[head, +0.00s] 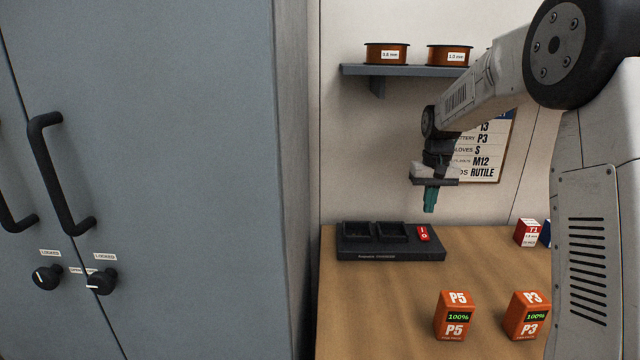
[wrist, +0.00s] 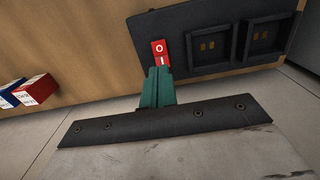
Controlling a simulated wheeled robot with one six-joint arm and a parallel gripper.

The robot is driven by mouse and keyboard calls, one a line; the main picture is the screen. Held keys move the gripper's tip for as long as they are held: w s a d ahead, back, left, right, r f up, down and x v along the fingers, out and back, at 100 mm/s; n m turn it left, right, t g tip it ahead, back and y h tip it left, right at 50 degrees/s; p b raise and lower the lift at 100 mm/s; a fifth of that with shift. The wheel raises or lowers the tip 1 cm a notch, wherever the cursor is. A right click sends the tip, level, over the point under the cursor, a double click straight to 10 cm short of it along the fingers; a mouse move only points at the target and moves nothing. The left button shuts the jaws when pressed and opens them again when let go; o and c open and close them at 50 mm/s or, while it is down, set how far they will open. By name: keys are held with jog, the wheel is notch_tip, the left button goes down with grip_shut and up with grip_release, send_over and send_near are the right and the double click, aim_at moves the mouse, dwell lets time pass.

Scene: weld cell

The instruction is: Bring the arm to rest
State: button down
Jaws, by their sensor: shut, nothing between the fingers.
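My gripper (head: 430,200) hangs at the end of my arm above the back of the wooden bench (head: 400,285), pointing down. Its green fingers are together with nothing between them. They also show in the wrist view (wrist: 158,84), where they overlap the charger in the picture, below its red switch. The black charger (head: 390,253) stands on the bench, under and left of my gripper, with clear air between them. Its two bays (wrist: 210,45) look empty. The red rocker switch (head: 423,233) sits at the charger's right end.
Two orange battery packs, P5 (head: 454,316) and P3 (head: 527,316), stand at the bench front. A red-and-white box (head: 526,233) and a blue box stand at right. A shelf (head: 400,70) with two spools and a partly hidden sign (head: 490,150) are behind. A grey cabinet (head: 170,150) fills the left.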

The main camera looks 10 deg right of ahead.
jog(key=shift+g, duration=0.5)
jog(key=s, duration=0.1)
jog(key=s+f, duration=0.1)
jog(key=s+a, duration=0.1)
jog(key=shift+s+f, duration=0.4)
jog(key=s+a+r, duration=0.2)
jog(key=s+a, duration=0.2)
jog(key=s, duration=0.8)
jog(key=s+a+r+n+t, duration=0.1)
jog(key=s+a+r, duration=0.2)
jog(key=s, duration=0.9)
jog(key=s+a+r+n+t, duration=0.1)
jog(key=s+a, duration=0.4)
jog(key=s, duration=0.7)
jog(key=shift+s+a+r, duration=0.15)
jog(key=shift+a+r, duration=0.2)
jog(key=shift+r, duration=0.45)
jog(key=shift+a, duration=0.1)
